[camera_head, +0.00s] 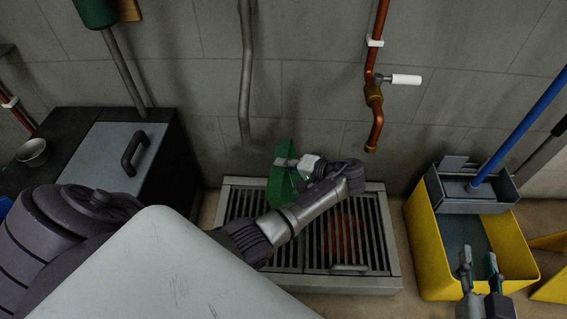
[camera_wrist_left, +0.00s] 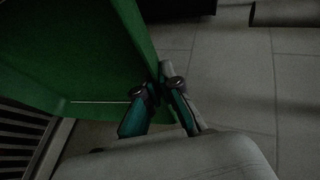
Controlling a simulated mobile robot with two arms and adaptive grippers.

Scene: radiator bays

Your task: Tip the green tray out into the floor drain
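The green tray (camera_head: 281,178) is tilted steeply on edge above the back left part of the floor drain (camera_head: 395,262), a metal-framed grate with dark slots. My left gripper (camera_head: 290,163) is shut on the tray's rim. In the left wrist view, the fingers (camera_wrist_left: 160,90) pinch the wall of the green tray (camera_wrist_left: 75,50), which fills the upper left. My left forearm crosses the grate and hides part of it and of the tray. A reddish patch (camera_head: 343,236) shows on or under the grate. My right gripper (camera_head: 478,262) is open and empty, in front of the yellow bucket.
A yellow mop bucket (camera_head: 425,240) with a grey wringer (camera_head: 470,203) and a blue handle stands right of the drain. A copper pipe with a white-handled valve (camera_head: 405,79) hangs above. A dark cabinet (camera_head: 165,165) and a metal bowl (camera_head: 33,152) stand left.

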